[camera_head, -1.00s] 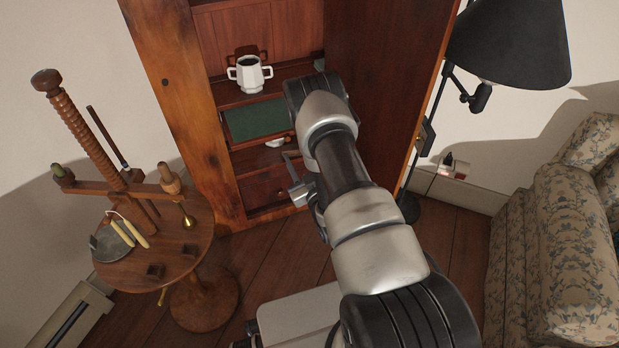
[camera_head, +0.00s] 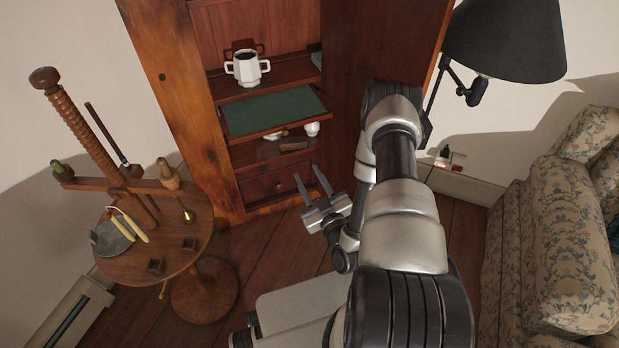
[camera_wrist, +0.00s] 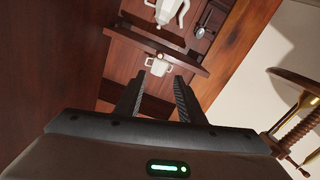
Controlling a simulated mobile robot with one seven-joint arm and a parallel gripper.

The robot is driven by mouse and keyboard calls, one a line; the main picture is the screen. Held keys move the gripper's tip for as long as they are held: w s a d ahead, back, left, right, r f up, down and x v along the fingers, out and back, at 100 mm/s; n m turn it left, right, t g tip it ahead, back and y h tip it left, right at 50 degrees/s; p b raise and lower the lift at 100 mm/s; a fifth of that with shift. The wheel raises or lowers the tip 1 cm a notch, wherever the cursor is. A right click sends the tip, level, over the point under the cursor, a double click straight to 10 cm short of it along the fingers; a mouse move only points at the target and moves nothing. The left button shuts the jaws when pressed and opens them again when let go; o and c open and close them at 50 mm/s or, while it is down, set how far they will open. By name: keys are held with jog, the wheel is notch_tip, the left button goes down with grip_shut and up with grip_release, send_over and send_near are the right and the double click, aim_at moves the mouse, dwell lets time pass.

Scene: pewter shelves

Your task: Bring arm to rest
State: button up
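My gripper (camera_head: 312,188) is open and empty in the head view, in front of the lower part of the wooden cabinet (camera_head: 180,90). Its two fingers stand apart with nothing between them. In the wrist view my gripper (camera_wrist: 158,95) also shows its fingers apart, with the cabinet interior beyond. My arm is folded on the right side of the head view and hides part of the cabinet's right side.
A white two-handled cup (camera_head: 247,68) stands on a cabinet shelf above a green panel (camera_head: 275,110). A round wooden stand (camera_head: 150,255) is left, a black lamp (camera_head: 508,40) and floral sofa (camera_head: 560,230) right. Some floor (camera_head: 265,250) is clear.

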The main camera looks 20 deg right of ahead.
dwell(0.3)
jog(key=w+r+n+g, duration=0.2)
jog(key=w+r+g, duration=0.3)
jog(key=w+r, duration=0.75)
jog(key=s+r+m+g+h, duration=0.1)
jog(key=s+r+m+g, duration=0.1)
jog(key=s+r, duration=0.65)
jog(key=s+r+m+g+h, duration=0.1)
jog(key=s+r+g, duration=0.1)
jog(key=s+r, duration=0.65)
jog(key=s+a+r+m+g, duration=0.1)
jog(key=s+a+r+g, duration=0.2)
jog(key=s, duration=0.5)
jog(key=s+a+r+m, duration=0.2)
jog(key=s+a+r, duration=0.15)
jog(key=s, duration=0.55)
notch_tip(320, 180, up, 23)
jog(key=d+p, duration=0.1)
jog(key=p, duration=2.1)
jog(key=shift+w+y, duration=0.25)
jog(key=shift+y, duration=0.15)
